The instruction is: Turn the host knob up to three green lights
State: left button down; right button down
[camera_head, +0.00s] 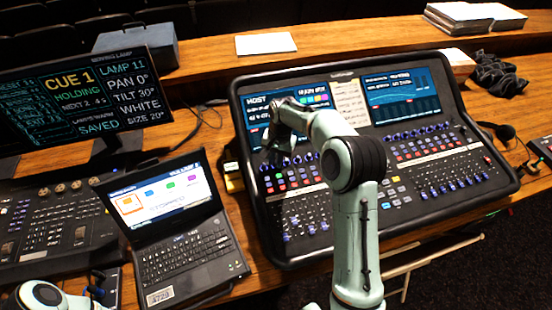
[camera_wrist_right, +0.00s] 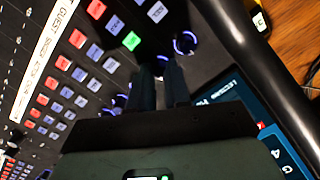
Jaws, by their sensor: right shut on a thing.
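The mixing desk (camera_head: 250,205) stands at the centre right, with a row of knobs under its screens. My right gripper (camera_head: 280,150) reaches down at the desk's upper left knobs, below the screen panel marked HOST (camera_head: 257,102). In the right wrist view its fingers (camera_wrist_right: 160,68) are shut on a knob, mostly hidden between them; I take it for the host knob. Another knob with a blue-lit ring (camera_wrist_right: 185,43) is beside the fingers. A lit green button (camera_wrist_right: 131,40) is close by. Lights for the host level are too small or hidden to count. My left gripper is out of view.
An open laptop (camera_head: 195,255) stands left of the desk. A lighting console (camera_head: 50,230) and a cue monitor (camera_head: 80,95) are farther left. Papers (camera_head: 265,43) lie behind. Headphones (camera_head: 505,133) lie at the desk's right. My right forearm covers the desk's middle.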

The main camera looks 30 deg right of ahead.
dwell(0.3)
jog(key=c, duration=1.4)
grip_release()
jog(key=shift+o, duration=0.2)
jog(key=shift+r, duration=0.1)
notch_tip(320, 180, up, 13)
jog(key=d, duration=0.1)
jog(key=shift+s, duration=0.45)
